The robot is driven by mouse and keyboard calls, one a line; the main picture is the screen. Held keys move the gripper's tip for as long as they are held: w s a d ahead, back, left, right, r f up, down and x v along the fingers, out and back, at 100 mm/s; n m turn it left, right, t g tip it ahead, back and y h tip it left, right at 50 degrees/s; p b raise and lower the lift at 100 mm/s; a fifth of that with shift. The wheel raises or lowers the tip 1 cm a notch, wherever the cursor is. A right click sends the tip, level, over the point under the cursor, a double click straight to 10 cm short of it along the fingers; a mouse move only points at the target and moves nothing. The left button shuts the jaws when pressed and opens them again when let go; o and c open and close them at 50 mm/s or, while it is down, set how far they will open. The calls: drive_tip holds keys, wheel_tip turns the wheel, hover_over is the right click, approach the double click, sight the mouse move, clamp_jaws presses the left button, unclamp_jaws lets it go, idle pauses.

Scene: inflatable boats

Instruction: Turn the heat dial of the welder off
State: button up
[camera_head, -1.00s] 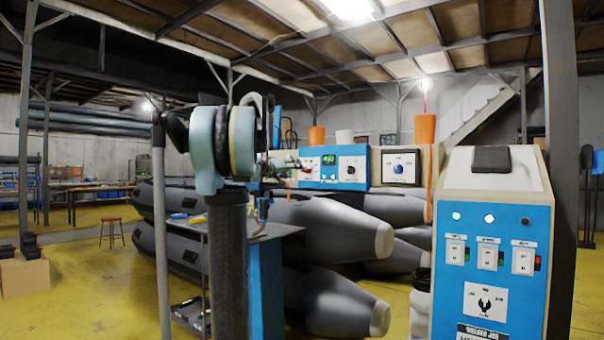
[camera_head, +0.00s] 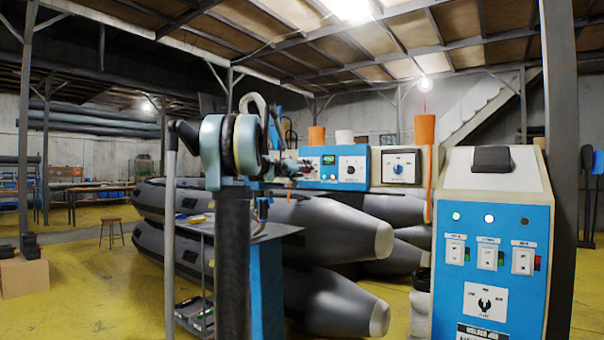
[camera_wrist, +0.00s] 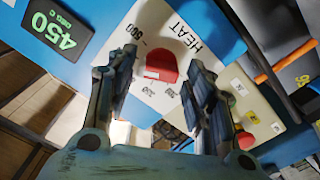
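The welder's heat dial (camera_wrist: 161,66) shows in the wrist view as a red knob on a white plate marked HEAT, with scale numbers around it. My gripper (camera_wrist: 160,88) is open, with one dark finger on each side of the knob. Contact with the knob cannot be told. A green 450 DEG C display (camera_wrist: 56,35) is on the blue panel beside the plate. In the head view my gripper (camera_head: 304,166) is at the left part of the blue and white welder panel (camera_head: 335,181). I cannot tell the heat dial apart there.
A blue control cabinet (camera_head: 500,260) with switches and a dial stands at the right front. Grey inflatable tubes (camera_head: 340,225) lie behind and below the panel. An orange cylinder (camera_head: 424,128) rises by the panel. Yellow floor (camera_head: 90,290) is open at left.

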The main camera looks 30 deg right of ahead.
drive_tip(key=c, duration=0.6)
